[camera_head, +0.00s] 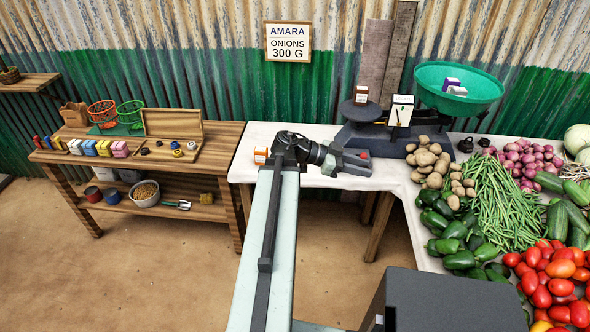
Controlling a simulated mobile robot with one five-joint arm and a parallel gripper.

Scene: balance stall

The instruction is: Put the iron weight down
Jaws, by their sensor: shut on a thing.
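My gripper (355,161) is over the white-topped table (225,170), in front of the balance (380,140). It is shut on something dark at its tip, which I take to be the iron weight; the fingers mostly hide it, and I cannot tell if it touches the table. A small red patch shows at the tip. Two dark iron weights (465,145) stand apart to the right, beside the onions. The balance has a small dark plate (361,112) bearing a little box, and a green pan (428,76) bearing small boxes.
An orange-and-white box (261,155) stands left of my gripper. Potatoes (427,160), beans (503,196) and other vegetables crowd the right side. A wooden bench (218,146) with cans and baskets is at left. A sign (288,41) reads "AMARA ONIONS 300 G".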

